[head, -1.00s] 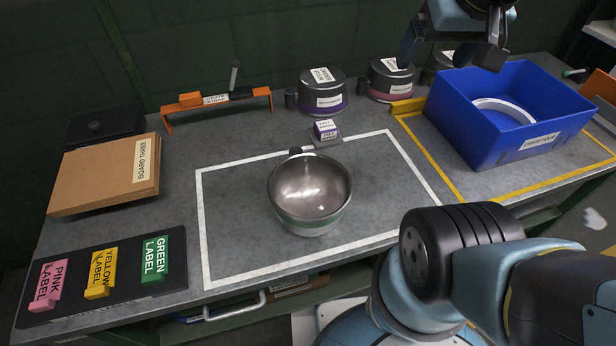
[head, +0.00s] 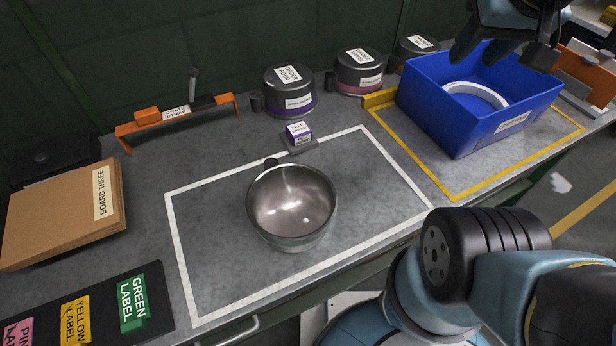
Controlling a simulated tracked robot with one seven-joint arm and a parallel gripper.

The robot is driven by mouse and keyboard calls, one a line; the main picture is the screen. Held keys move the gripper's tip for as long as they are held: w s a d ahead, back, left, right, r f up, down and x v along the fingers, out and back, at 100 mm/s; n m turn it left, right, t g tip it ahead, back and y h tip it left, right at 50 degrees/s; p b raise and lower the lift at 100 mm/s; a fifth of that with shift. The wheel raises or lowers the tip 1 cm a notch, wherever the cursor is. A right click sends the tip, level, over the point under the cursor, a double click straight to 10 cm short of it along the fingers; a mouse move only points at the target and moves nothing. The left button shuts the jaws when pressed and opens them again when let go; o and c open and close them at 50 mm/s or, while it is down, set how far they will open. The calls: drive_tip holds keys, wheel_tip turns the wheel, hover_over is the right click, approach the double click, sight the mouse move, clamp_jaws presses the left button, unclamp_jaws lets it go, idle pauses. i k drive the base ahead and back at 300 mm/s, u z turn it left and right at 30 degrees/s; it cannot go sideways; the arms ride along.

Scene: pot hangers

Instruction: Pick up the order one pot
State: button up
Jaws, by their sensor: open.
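An open steel pot (head: 291,205) with a greenish band stands upright inside the white-taped rectangle; no order number shows on it. A lidded dark pot (head: 290,90) with a purple band reads ORDER FOUR. Right of it are a lidded pot with a pink band (head: 358,72) and another lidded pot (head: 416,48), partly hidden; their order labels are too small to read. My gripper (head: 503,52) is open at the upper right, over the blue crate's back edge, well apart from the open pot. I see nothing between its fingers.
The blue crate (head: 460,125) holds a white ring (head: 476,95) inside yellow tape. A small purple-labelled block (head: 298,133) sits behind the open pot. An orange strap rack (head: 180,115), brown boards (head: 60,215) and a label tray (head: 155,325) stand left. Bare table surrounds the open pot.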

sight(291, 207)
drive_tip(key=z, duration=0.7)
drive_tip(key=k, duration=2.6)
drive_tip(key=u, duration=1.45)
drive_tip(key=i, duration=1)
